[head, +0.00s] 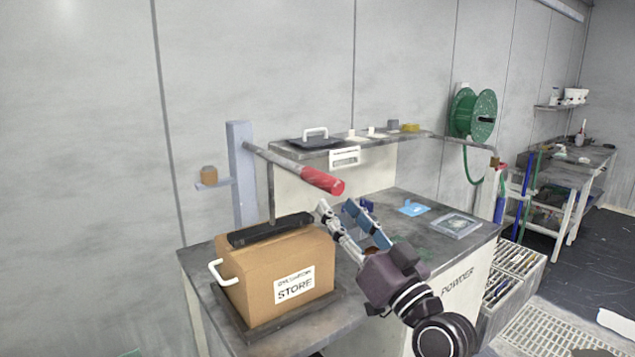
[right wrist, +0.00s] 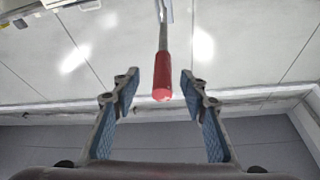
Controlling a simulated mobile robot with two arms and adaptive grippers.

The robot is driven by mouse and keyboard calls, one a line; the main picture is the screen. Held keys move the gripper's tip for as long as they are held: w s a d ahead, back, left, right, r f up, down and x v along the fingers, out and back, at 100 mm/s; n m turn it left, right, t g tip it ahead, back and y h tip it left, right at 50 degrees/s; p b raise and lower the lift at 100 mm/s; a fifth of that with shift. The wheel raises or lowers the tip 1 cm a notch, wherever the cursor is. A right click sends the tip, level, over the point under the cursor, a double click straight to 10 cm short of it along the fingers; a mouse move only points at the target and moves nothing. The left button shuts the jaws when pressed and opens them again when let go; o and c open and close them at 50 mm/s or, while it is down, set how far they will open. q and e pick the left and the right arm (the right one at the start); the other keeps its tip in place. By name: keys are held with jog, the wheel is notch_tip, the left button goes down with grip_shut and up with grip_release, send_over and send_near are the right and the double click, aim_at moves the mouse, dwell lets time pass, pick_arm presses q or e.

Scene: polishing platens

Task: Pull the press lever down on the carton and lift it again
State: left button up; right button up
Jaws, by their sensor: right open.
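The press lever (head: 292,166) reaches out from a blue-grey post (head: 241,175) and slopes down to a red grip (head: 323,181). The carton is labelled STORE. My right gripper (head: 345,207) is open, below and to the right of the red grip. In the right wrist view the red grip (right wrist: 162,78) shows between the open fingers (right wrist: 155,85), apart from both. My left gripper is not in view.
The carton stands on a dark base on the workbench (head: 197,277). A white handle (head: 221,273) juts from its left side. A raised shelf (head: 345,147) runs behind. A clear-lidded box (head: 456,225) and a blue item (head: 411,208) lie on the right of the bench.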

aim_at(321, 182)
jog(key=x, duration=0.2)
jog(key=p+x, duration=0.1)
jog(key=x, duration=0.2)
jog(key=r+p+x, duration=0.1)
jog(key=x, duration=0.2)
jog(key=shift+s, duration=0.3)
grip_shut()
